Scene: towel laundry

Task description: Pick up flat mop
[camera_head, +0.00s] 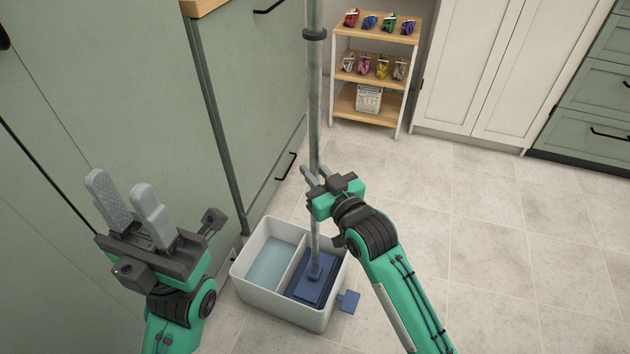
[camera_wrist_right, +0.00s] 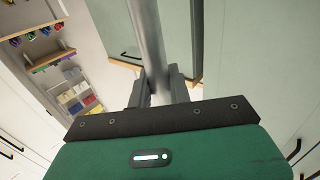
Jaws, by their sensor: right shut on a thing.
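The flat mop has a long grey pole (camera_head: 314,90) with a dark collar near the top of the head view. Its blue head (camera_head: 314,288) sits in the right compartment of a white two-part bucket (camera_head: 285,314) on the floor. My right gripper (camera_head: 312,176) is shut on the pole, above the bucket. In the right wrist view the pole (camera_wrist_right: 150,50) passes between the fingers of my right gripper (camera_wrist_right: 158,88). My left gripper (camera_head: 128,205) is open and empty at the left, with its fingers apart and pointing up.
The bucket's left compartment holds pale blue water (camera_head: 270,268), and a blue pedal (camera_head: 348,301) sticks out at its right. Green cabinets (camera_head: 245,110) stand close on the left. A small shelf (camera_head: 375,90) with colored packets stands at the back. Tiled floor (camera_head: 490,240) is clear at right.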

